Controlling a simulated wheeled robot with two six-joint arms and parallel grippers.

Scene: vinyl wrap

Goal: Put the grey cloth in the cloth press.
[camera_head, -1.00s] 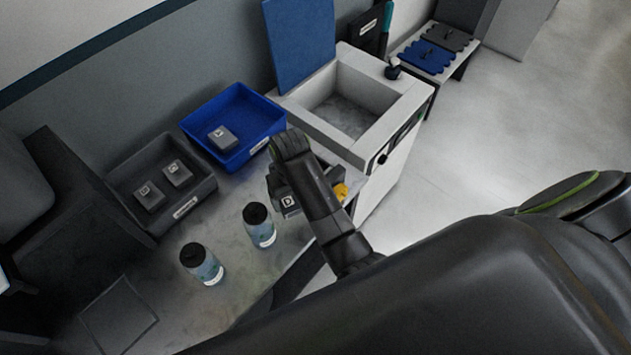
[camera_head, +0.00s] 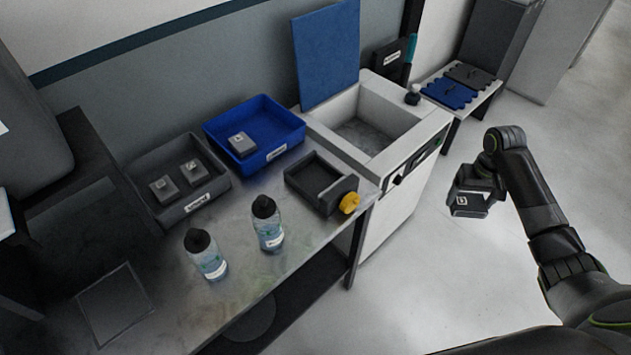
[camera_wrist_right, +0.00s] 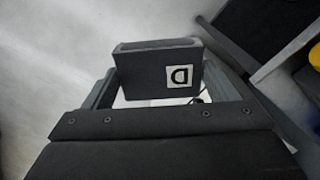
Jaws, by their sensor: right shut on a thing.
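My right gripper (camera_head: 474,185) is shut on a dark grey block (camera_head: 467,206) with a white label. It holds the block over the floor, right of the white cabinet. In the right wrist view the block (camera_wrist_right: 140,75) sits between the fingers and its label reads D. A dark grey wavy-edged piece (camera_head: 468,75), perhaps the grey cloth, lies on a small white bench beyond the gripper, beside a similar blue one (camera_head: 446,95). Which thing is the cloth press I cannot tell; an open black holder (camera_head: 316,182) with a yellow knob stands on the table. My left gripper is not in view.
A white basin cabinet (camera_head: 420,136) with a raised blue lid (camera_head: 327,55) adjoins the table. Two bottles (camera_head: 267,228) (camera_head: 206,256), a blue bin (camera_head: 285,133) and a grey bin (camera_head: 205,198) holding small blocks stand on the table. The floor around my right gripper is clear.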

